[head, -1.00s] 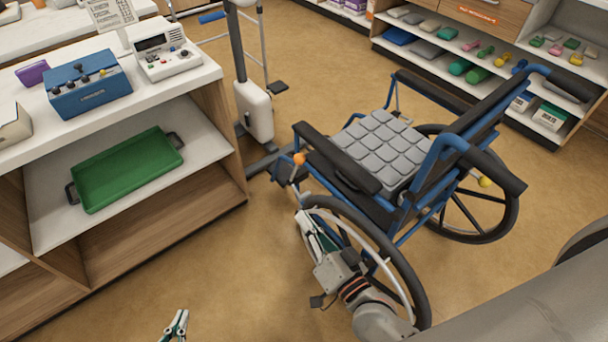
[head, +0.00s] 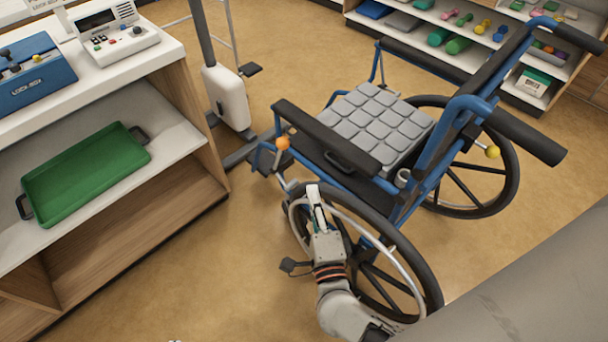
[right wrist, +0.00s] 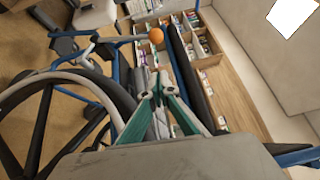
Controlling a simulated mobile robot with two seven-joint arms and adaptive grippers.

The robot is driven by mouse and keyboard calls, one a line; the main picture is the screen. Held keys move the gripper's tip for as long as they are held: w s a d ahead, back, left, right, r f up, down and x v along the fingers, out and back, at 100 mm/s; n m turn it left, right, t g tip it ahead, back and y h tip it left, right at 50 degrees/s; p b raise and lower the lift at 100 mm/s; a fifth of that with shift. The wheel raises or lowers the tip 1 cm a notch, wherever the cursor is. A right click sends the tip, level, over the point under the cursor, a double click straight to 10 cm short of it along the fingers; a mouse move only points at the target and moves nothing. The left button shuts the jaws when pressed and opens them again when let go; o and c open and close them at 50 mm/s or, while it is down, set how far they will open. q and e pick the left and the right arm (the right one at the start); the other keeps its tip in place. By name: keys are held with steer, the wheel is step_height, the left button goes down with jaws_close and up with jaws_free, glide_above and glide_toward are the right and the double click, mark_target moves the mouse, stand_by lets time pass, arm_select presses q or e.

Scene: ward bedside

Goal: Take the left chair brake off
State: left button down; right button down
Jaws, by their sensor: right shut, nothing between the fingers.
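The blue wheelchair (head: 415,195) has its near wheel toward me. An orange ball knob (head: 282,142) tops a lever at the front of the near side, below the armrest's front end. In the right wrist view the orange knob (right wrist: 156,35) sits beyond the fingertips, on a grey rod running left. My right gripper (head: 314,192) is shut and empty beside the top of the near wheel, below and right of the knob, apart from it. Its green fingers meet in the right wrist view (right wrist: 153,84). At most a sliver of my left gripper shows at the bottom edge.
A yellow ball knob (head: 492,152) is on the chair's far side. A shelf unit (head: 190,105) with a green tray (head: 85,175) stands left. A white-cased stand (head: 228,98) is behind the chair's front. Floor between shelf and chair is clear.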

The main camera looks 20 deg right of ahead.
arm_select(q)
steer(key=shift+w+d+r+h+b, duration=0.35)
steer(key=shift+d+r+b, duration=0.2)
steer(key=shift+d+b, duration=0.25)
arm_select(e)
steer(key=w, duration=1.2)
steer(key=shift+d+r, duration=0.15)
steer(key=shift+r, duration=0.25)
arm_select(q)
steer(key=shift+d, duration=0.1)
arm_select(e)
steer(key=shift+w, duration=0.1)
